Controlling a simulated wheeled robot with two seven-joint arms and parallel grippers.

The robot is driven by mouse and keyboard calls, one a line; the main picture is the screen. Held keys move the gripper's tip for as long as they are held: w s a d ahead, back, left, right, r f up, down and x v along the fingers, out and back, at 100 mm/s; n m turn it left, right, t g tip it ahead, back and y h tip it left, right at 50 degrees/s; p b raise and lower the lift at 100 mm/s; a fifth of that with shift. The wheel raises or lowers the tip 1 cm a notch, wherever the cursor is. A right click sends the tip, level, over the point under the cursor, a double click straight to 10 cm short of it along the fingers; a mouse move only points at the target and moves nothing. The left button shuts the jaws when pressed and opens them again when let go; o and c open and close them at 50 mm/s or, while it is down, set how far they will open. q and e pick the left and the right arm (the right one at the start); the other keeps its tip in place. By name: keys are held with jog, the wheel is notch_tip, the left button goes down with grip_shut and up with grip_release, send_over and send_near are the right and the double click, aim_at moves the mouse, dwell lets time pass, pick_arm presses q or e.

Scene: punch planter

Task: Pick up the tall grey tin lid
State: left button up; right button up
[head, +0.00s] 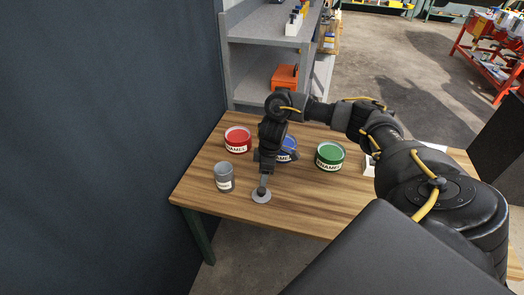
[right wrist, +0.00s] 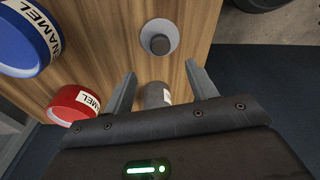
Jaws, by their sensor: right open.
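The lid, a flat light-grey disc (head: 261,197) with a dark round knob, lies on the wooden table near its front edge. It also shows at the top of the right wrist view (right wrist: 174,36). The tall grey tin (head: 224,180), with a white label, stands upright to the left of the lid. In the right wrist view the tin (right wrist: 155,95) shows between the fingers, beyond them. My right gripper (head: 264,181) points down, close to the lid's knob. Its fingers (right wrist: 160,70) are open and empty. My left gripper is not in view.
Red (head: 238,140), blue (head: 289,148) and green (head: 330,156) enamel tins stand behind on the table (head: 310,208). My right arm partly hides the blue one. A dark wall (head: 110,130) borders the left. A grey shelf (head: 255,62) holds an orange box (head: 285,77).

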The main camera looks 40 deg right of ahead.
aim_at(262, 189)
jog(key=f, duration=0.2)
jog(key=f+b, duration=0.1)
jog(key=f, duration=0.2)
jog(key=shift+w+d, duration=0.15)
jog(key=shift+w, duration=0.05)
jog(key=f, duration=0.2)
jog(key=a+f, duration=0.1)
jog(key=f, duration=0.1)
jog(key=shift+p, duration=0.35)
jog(key=shift+w+f, duration=0.1)
jog(key=shift+f, duration=0.55)
jog(key=c, duration=1.1)
